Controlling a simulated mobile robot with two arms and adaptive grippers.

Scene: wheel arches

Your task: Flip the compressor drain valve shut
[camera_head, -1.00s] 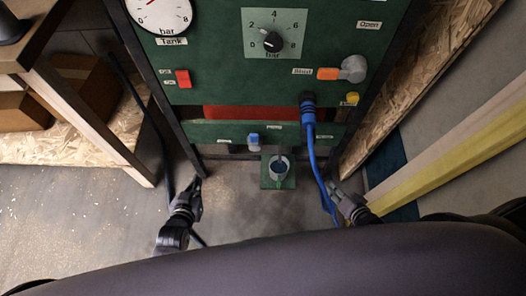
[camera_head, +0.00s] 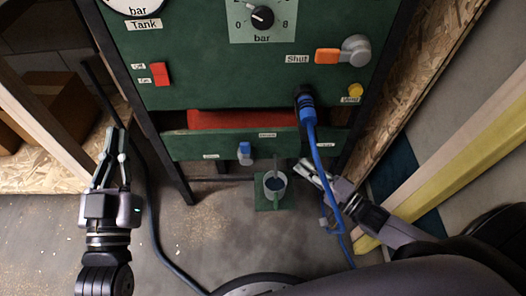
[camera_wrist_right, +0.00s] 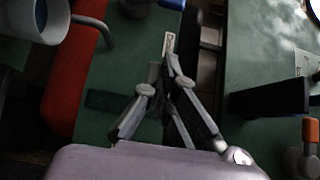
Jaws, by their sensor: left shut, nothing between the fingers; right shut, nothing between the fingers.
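A small lever with a blue handle (camera_head: 245,152) hangs from the lower green panel (camera_head: 185,146), its handle pointing down. A small label sits above and to the right of it, too small to read surely. My right gripper (camera_head: 306,168) is shut and empty, right of the lever and apart from it, just below the panel. In the right wrist view its fingers (camera_wrist_right: 168,55) are together, and a blue piece (camera_wrist_right: 172,3) is cut off at the top edge. My left gripper (camera_head: 118,140) is shut and empty, left of the frame and away from the lever.
A grey cup (camera_head: 275,184) stands on a green plate below the panel, close to my right gripper. A blue hose (camera_head: 319,170) hangs beside that gripper. An orange-handled valve (camera_head: 328,56), a red switch (camera_head: 160,74) and a yellow knob (camera_head: 355,90) are on the upper panel.

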